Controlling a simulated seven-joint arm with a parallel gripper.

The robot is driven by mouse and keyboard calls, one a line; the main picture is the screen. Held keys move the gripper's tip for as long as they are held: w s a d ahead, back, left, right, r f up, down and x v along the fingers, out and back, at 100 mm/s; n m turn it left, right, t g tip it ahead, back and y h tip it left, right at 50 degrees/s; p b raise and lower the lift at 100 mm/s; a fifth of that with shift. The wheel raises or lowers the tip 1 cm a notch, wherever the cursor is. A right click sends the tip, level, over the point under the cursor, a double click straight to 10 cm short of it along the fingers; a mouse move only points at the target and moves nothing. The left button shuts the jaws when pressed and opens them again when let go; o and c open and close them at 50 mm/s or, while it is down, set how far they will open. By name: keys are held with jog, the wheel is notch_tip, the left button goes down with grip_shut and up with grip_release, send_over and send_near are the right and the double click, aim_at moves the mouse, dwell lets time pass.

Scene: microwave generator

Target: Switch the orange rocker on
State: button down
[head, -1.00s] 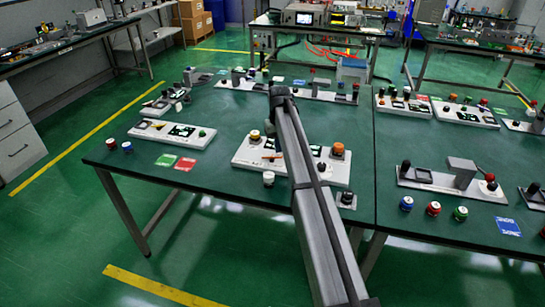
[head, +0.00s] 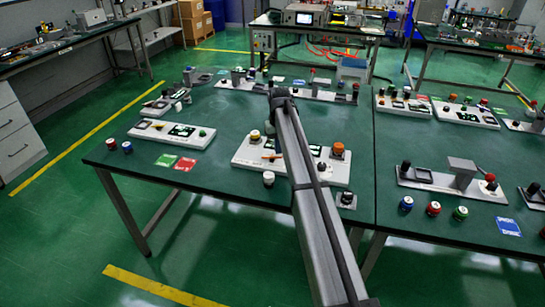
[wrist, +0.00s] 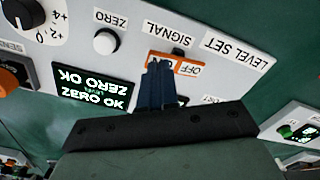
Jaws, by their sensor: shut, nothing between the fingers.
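The orange rocker (wrist: 179,61) is in the wrist view, set in a white panel with an OFF mark showing at its right side. The labels SIGNAL and LEVEL SET are beside it, upside down. My gripper (wrist: 160,66) is shut and empty. Its dark blue fingertips overlap the left part of the rocker and hide it there; I cannot tell whether they touch it.
A lit display (wrist: 92,94) reads ZERO OK, next to a white ZERO button (wrist: 106,41). A black dial (wrist: 22,14) and an orange knob (wrist: 8,80) are at the left. Other panels stand around the green table (head: 225,105).

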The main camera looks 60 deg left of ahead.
jog(key=shift+f, duration=1)
dwell(0.7)
jog(key=shift+r, duration=3.55)
